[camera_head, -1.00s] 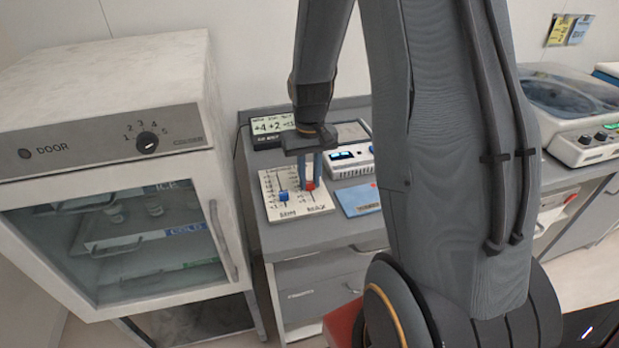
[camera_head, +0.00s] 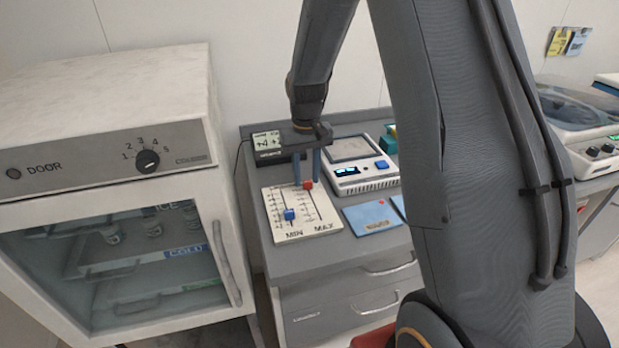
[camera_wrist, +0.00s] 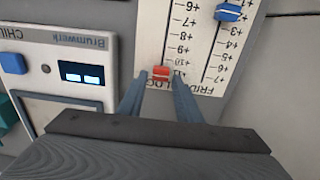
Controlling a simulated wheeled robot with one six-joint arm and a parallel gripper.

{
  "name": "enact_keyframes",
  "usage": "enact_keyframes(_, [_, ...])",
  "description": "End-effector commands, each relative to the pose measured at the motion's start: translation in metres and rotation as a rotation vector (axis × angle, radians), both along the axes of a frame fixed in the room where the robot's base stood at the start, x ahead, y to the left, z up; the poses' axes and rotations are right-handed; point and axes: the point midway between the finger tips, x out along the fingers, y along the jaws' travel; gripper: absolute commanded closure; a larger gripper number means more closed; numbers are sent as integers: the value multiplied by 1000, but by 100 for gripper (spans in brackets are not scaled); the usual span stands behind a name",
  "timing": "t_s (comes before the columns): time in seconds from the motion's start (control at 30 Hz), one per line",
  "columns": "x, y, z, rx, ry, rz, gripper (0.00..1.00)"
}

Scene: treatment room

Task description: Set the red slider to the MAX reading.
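The slider panel (camera_head: 330,222) is a cream plate on the grey counter with two scaled tracks. In the head view, MIN and MAX are printed along its near edge. The red slider (camera_head: 307,184) is at the far end of the right track. The blue slider (camera_head: 290,214) sits partway along the left track. My gripper (camera_head: 306,180) points down over the red slider. In the wrist view its two fingers (camera_wrist: 160,82) are apart, one each side of the red slider, with gaps visible.
A white device (camera_head: 360,180) with a lit display stands right of the panel, with a blue card (camera_head: 372,218) in front. A black display box (camera_head: 268,148) is behind my gripper. The white cabinet (camera_head: 110,100) stands close at left.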

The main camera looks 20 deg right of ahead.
Motion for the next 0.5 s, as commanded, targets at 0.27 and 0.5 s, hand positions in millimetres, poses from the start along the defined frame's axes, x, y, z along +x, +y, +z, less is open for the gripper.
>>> enact_keyframes(0.27, [-3, -1, -2, 0, 8, -3, 61])
enact_keyframes(0.5, [-2, -1, 14, 0, 5, -3, 61])
